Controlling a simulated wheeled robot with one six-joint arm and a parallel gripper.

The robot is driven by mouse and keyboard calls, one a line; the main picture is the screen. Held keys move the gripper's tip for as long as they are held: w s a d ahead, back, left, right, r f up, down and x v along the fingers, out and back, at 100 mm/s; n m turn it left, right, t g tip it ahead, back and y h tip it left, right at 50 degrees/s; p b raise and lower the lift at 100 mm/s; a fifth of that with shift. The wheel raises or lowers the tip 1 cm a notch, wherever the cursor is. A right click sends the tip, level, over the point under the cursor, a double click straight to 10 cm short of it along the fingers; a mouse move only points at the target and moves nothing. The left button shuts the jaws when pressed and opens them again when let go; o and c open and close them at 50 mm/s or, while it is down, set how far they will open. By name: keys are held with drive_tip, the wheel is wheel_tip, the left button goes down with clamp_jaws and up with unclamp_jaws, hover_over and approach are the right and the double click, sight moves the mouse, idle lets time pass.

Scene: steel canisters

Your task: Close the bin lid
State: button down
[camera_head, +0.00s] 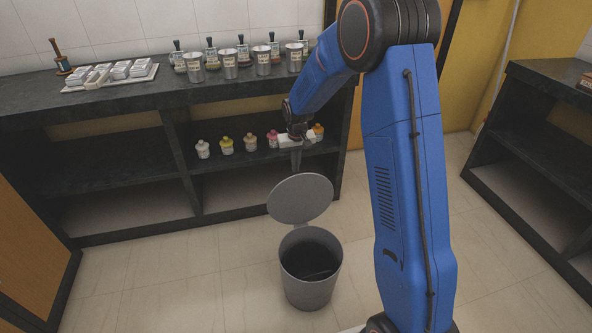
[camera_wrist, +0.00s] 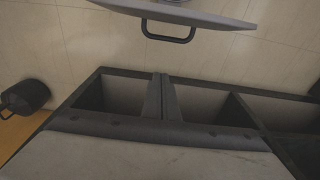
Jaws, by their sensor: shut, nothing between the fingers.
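The grey round bin (camera_head: 308,292) stands on the tiled floor with its mouth uncovered and a dark interior. Its round grey lid (camera_head: 300,198) is open, tilted up behind the mouth. In the wrist view, a grey panel edge with a dark handle, apparently the lid (camera_wrist: 190,14), crosses the top. My gripper (camera_head: 296,166) points down just above and behind the lid's upper edge. It is shut and empty; whether it touches the lid cannot be told.
A black shelf unit (camera_head: 120,147) stands behind the bin, with small jars (camera_head: 227,146) on its shelf and steel canisters (camera_head: 229,64) on top. Another black shelf (camera_head: 535,160) stands at right. Floor (camera_head: 190,285) left of the bin is clear.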

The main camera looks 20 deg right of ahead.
sight(299, 196)
drive_tip(key=s+f, duration=0.3)
drive_tip(key=f, duration=0.4)
drive_tip(key=shift+f, duration=0.25)
drive_tip(key=shift+s, duration=0.15)
idle(0.5)
